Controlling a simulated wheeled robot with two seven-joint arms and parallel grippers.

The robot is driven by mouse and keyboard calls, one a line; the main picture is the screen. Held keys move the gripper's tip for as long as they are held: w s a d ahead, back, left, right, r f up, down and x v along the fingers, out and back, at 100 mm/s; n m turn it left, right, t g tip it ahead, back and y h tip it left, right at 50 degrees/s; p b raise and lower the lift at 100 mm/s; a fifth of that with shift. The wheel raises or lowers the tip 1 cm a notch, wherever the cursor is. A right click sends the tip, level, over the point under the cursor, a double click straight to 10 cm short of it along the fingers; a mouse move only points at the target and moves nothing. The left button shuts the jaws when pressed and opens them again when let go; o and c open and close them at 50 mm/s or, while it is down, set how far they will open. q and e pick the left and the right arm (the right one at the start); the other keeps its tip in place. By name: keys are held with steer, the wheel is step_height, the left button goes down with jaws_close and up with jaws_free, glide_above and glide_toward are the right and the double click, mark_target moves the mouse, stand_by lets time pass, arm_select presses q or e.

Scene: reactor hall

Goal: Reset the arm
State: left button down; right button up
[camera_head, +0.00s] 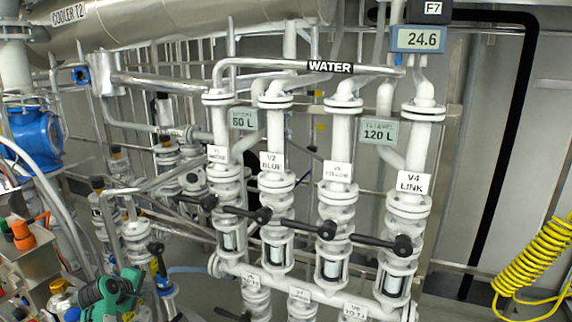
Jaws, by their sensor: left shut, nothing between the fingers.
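My left gripper is hard to make out among the clutter at the lower left of the head view. It shows nothing held, and its jaws appear shut. My right gripper is not in view. Several white valve columns fill the middle, with labels such as V2 BLUE (271,162) and V4 LINK (410,183). Black lever handles stick out from them, such as the one on V4 (402,244). No gripper visibly touches these levers.
A green and black device (112,292) and orange fittings (25,235) crowd the lower left. A blue pipe-mounted unit (35,137) is above them. A coiled yellow hose (535,258) hangs at the right. A display (418,39) reads 24.6. Wall space right of V4 is fairly clear.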

arm_select(q)
steer(key=s+d+f+m+g+b, duration=0.25)
steer(key=s+f, duration=0.45)
steer(key=f, duration=0.8)
steer(key=s+d+f+m+g+y+b, duration=0.1)
steer(key=s+d+f+m+b, duration=0.15)
steer(key=s+f, duration=0.85)
steer(key=s+d+f+m+g+b, duration=0.2)
steer(key=s+d+f, duration=0.15)
steer(key=f, duration=1.55)
steer(key=s+d+f+m+g+b, duration=0.1)
steer(key=s+d+f+m, duration=0.1)
steer(key=s+f, duration=0.65)
steer(key=s+d+f+m+g+b, duration=0.1)
steer(key=s+d+f+m+b, duration=0.15)
steer(key=s+f, duration=0.65)
steer(key=s+d+f+m+g+b, duration=0.1)
steer(key=s+f, duration=0.3)
steer(key=s, duration=1)
steer(key=s+d+f+m+b, duration=0.1)
steer(key=s+f+m, duration=0.3)
steer(key=s, duration=1)
steer(key=shift+s+d+f+m+g, duration=0.3)
steer(key=shift+s+d+m+g, duration=0.05)
steer(key=shift+d, duration=0.25)
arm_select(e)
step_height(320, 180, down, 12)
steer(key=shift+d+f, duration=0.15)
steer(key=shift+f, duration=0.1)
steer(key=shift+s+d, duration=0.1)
